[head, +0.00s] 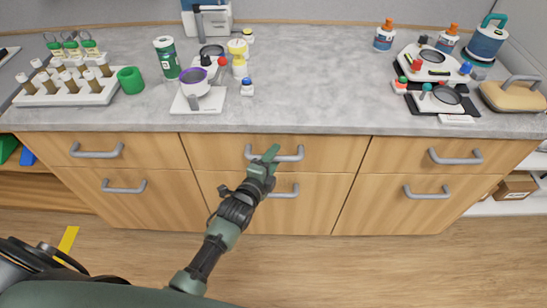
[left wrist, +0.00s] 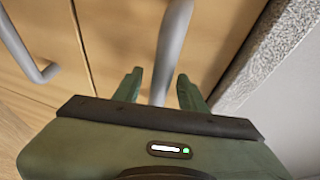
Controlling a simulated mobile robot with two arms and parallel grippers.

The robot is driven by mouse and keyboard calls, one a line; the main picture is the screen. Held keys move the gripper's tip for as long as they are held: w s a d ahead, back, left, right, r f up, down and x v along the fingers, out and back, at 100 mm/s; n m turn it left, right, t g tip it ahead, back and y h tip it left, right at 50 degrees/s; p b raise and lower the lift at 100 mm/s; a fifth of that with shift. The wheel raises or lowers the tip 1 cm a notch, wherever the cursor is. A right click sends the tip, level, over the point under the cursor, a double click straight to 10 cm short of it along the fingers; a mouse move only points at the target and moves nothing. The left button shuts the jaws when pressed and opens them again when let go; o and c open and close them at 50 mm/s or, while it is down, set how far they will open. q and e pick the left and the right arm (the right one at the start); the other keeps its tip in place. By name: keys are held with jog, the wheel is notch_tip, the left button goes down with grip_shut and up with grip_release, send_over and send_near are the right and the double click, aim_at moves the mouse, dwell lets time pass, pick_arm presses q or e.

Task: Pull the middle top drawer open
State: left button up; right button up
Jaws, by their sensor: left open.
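The middle top drawer (head: 335,152) is a light wood front under the grey counter. It looks shut, flush with its neighbours. Its grey bar handle (head: 292,157) is partly hidden by my left gripper (head: 268,154), which is at the handle's left part. In the left wrist view, my left gripper (left wrist: 159,90) is open. The handle (left wrist: 172,45) runs up the picture between the two green fingers, with space on both sides. I cannot tell how deep the bar sits between them. My right gripper is not in view.
The grey counter edge (head: 330,129) overhangs just above the drawer; it also shows close by in the left wrist view (left wrist: 262,50). A lower drawer handle (head: 287,192) is below. More drawers flank both sides. Lab bottles and devices stand on the counter. The floor (head: 330,270) in front is clear.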

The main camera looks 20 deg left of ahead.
pick_arm(q)
grip_shut()
dwell(1.4)
